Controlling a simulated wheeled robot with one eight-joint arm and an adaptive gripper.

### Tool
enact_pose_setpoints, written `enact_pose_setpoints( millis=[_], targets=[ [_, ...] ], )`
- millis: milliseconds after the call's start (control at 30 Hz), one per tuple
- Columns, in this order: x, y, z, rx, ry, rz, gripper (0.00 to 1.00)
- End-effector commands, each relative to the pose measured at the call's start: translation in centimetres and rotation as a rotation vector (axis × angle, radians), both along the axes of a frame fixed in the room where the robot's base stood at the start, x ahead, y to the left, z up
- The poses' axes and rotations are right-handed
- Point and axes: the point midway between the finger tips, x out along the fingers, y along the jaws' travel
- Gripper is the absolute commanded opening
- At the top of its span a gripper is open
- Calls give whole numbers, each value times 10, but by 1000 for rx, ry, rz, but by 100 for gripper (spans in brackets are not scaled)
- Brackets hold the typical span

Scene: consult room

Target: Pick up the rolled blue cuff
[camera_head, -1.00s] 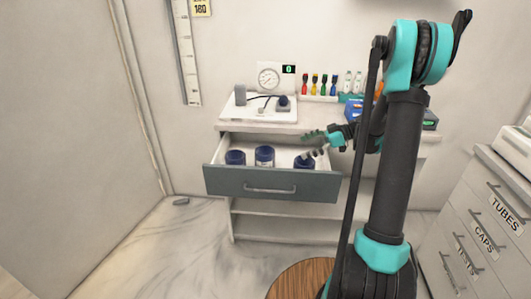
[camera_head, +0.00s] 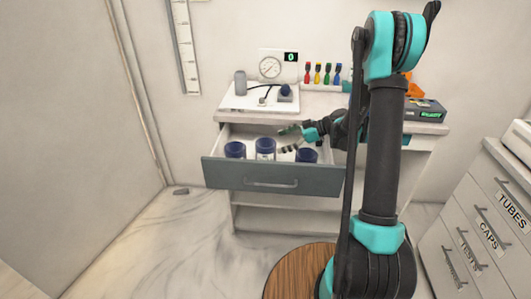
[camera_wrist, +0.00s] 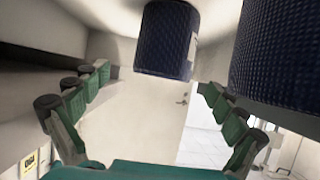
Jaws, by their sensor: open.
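Three rolled blue cuffs stand upright in the open drawer (camera_head: 270,178): a left one (camera_head: 235,150), a middle one (camera_head: 265,149) with a pale label, and a right one (camera_head: 307,156). My gripper (camera_head: 285,141) is open and empty. It points left, between the middle and right cuffs in the head view. The wrist view shows one blue cuff (camera_wrist: 166,42) ahead, beyond the spread fingers (camera_wrist: 152,84), and another (camera_wrist: 278,55) at the upper right. The fingers appear apart from the cuffs.
A labelled cabinet (camera_head: 475,220) stands at the right. A round wooden stool (camera_head: 290,272) is below.

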Motion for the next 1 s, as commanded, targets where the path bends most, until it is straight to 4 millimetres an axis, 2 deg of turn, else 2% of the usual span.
enact_pose_setpoints(
  millis=[100,367,667,900,933,1000],
  targets=[
    [0,12,-6,0,1,2,96],
    [-1,24,-12,0,1,2,96],
    [-3,60,-30,0,1,2,96],
    [-2,62,-31,0,1,0,96],
    [-2,62,-31,0,1,0,95],
    [-2,62,-31,0,1,0,86]
  ],
)
